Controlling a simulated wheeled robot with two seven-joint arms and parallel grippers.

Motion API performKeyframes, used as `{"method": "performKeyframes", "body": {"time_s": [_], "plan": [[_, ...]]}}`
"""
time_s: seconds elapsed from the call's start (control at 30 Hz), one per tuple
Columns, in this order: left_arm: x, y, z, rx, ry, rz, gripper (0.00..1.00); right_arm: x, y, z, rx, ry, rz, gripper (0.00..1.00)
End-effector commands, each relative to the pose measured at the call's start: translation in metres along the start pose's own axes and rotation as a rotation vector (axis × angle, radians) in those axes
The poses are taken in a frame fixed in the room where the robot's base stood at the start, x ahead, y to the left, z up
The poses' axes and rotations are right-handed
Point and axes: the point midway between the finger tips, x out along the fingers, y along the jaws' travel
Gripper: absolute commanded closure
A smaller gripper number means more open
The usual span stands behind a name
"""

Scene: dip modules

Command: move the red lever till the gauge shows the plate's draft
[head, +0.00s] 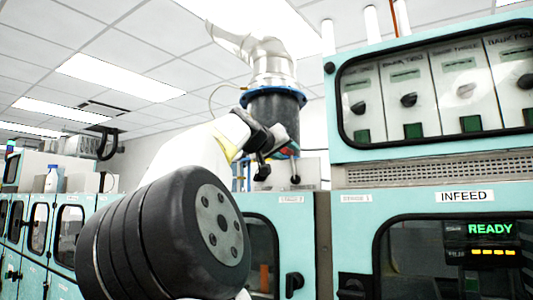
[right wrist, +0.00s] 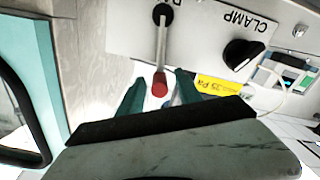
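The red lever (right wrist: 160,84) shows in the right wrist view as a red tip on a metal rod that hangs from a dark pivot on a pale panel. My right gripper (right wrist: 159,78) is open, with its teal fingers on either side of the red tip and a gap visible on both sides. In the head view my right gripper (head: 272,155) is small, in front of the panel below the grey duct. A yellow plate (right wrist: 220,84) lies right of the fingers; its upside-down text seems to end in "35 Pa". I cannot make out the gauge. My left gripper is out of view.
A black knob (right wrist: 241,53) marked CLAMP sits right of the lever. A cable and a small module (right wrist: 283,72) are farther right. In the head view, a teal cabinet marked INFEED (head: 464,196) with a READY display (head: 490,229) stands at right.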

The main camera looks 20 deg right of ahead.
Motion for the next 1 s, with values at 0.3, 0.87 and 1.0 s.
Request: {"method": "performKeyframes", "body": {"time_s": [0.3, 0.87, 1.0], "plan": [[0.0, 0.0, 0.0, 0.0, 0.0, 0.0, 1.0, -0.019, -0.002, -0.002, -0.002, 0.004, -0.003, 0.59], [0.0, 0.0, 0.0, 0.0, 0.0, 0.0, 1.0, -0.079, 0.0, 0.0, 0.0, -0.001, -0.001, 0.59], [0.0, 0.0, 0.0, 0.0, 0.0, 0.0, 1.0, -0.078, 0.0, 0.0, 0.0, 0.0, 0.0, 0.59]]}}
